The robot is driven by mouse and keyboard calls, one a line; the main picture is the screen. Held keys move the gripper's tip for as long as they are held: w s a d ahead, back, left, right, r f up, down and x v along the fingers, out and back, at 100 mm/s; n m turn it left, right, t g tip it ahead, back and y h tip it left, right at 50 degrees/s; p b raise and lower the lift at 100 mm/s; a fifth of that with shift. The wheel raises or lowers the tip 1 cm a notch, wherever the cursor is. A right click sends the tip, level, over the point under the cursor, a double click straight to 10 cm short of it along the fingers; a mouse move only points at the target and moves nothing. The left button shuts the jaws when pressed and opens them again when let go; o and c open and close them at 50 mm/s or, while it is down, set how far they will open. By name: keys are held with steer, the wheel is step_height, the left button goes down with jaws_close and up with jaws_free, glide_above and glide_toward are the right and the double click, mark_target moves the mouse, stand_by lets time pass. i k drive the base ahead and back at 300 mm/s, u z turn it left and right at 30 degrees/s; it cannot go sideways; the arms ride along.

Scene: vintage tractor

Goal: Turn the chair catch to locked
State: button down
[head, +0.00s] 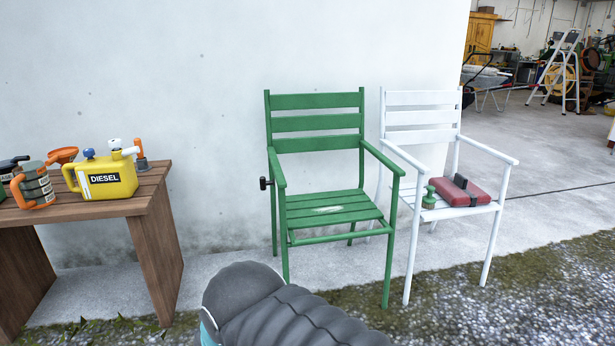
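The green chair (320,200) stands upright against the white wall in the head view. My gripper is not in view. A dark grey ribbed part of my arm shows at the bottom centre, in front of the chair and apart from the catch.
A wooden table (150,190) at left holds a yellow diesel can (104,177) and other cans. A white chair (420,120) stands close on the right, with a red case (460,192) and a green bottle (429,198) on its seat. Bare floor lies between table and green chair.

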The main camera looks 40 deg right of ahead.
mark_target(263, 183)
steer(key=z, duration=0.6)
steer(key=i, duration=0.65)
steer(key=z, duration=0.4)
steer(key=k, duration=1.3)
steer(key=u, duration=0.7)
steer(key=i, duration=0.5)
steer(key=u, duration=0.45)
steer(key=i, duration=1.1)
steer(key=z, duration=0.7)
